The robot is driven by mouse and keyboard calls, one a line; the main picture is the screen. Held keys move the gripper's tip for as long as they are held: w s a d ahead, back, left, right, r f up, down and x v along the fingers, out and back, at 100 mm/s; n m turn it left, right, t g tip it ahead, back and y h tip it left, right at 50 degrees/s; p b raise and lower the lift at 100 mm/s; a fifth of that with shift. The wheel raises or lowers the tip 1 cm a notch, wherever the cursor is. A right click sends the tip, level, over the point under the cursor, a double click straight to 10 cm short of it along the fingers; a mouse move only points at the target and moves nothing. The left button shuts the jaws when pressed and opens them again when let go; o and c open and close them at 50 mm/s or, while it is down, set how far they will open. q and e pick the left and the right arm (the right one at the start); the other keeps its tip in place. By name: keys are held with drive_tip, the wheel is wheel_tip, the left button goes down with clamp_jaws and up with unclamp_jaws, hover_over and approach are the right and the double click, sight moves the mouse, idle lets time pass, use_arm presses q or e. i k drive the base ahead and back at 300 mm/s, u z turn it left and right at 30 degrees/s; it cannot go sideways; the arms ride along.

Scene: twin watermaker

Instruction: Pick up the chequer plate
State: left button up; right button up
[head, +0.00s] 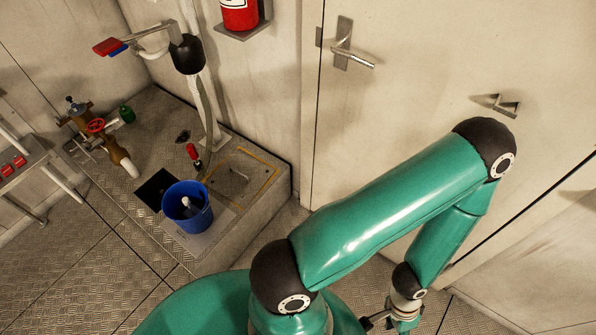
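Chequer-patterned metal covers the raised platform (140,115) and the floor (65,250). A yellow-outlined square (240,178) with a worn, grey middle lies on the platform's right part; I cannot tell if it is a loose plate. A flat grey piece (208,232) shows under the blue bucket (188,222). Which of these is the chequer plate is unclear. My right arm crosses the lower right, and its gripper (376,321) is partly visible at the bottom edge, well away from the platform. Its fingers are too cut off to read. My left gripper is out of view.
A dark square opening (155,188) lies left of the bucket. A red-handled tool (194,154) stands behind it. A brown valve with a red wheel (96,125) is at the left. A closed door (420,90) with a lever handle stands behind my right arm.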

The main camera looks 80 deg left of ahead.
sight(240, 173)
drive_tip(key=z, duration=0.15)
drive_tip(key=i, duration=0.9)
drive_tip(key=u, duration=1.2)
drive_tip(key=i, duration=0.15)
drive_tip(key=u, duration=2.25)
drive_tip(key=i, duration=0.2)
drive_tip(key=u, duration=1)
drive_tip(key=k, duration=0.5)
drive_tip(key=u, duration=0.45)
drive_tip(key=i, duration=1.55)
drive_tip(key=z, duration=0.4)
